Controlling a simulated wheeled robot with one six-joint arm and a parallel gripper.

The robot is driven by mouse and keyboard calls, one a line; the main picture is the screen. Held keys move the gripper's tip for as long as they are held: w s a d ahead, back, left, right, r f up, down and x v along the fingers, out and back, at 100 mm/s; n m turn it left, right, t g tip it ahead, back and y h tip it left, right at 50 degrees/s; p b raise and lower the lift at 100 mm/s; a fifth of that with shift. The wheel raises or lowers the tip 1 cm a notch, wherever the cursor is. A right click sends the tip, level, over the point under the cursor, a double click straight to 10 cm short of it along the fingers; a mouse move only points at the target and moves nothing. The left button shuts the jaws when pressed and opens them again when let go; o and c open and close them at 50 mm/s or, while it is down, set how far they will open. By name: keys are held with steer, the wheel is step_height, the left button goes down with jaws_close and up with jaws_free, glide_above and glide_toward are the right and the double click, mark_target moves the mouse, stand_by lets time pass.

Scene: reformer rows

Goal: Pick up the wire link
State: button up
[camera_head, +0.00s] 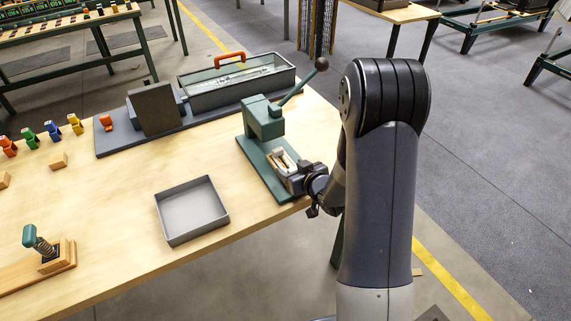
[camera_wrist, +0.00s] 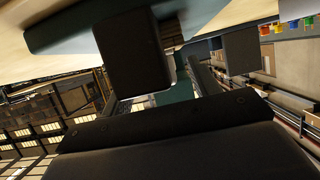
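I cannot make out the wire link in either view; it may be too small or hidden by my gripper. My gripper (camera_head: 292,178) is low at the front end of the green lever press (camera_head: 264,122), close beside the small pale fixture (camera_head: 282,158) on the press's base. In the wrist view my gripper (camera_wrist: 190,54) shows two dark finger pads with a gap between them. The green press body (camera_wrist: 182,80) shows through that gap. I see nothing held between the pads.
An open grey tray (camera_head: 192,212) lies left of the press. A lidded toolbox (camera_head: 236,82) and a dark upright panel (camera_head: 155,108) stand behind. A wooden block with a green-handled tool (camera_head: 50,252) is at the front left. The wooden tabletop (camera_head: 110,205) is clear between them.

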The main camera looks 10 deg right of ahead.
steer(key=c, duration=1.1)
steer(key=shift+o, duration=0.2)
steer(key=shift+r, duration=0.15)
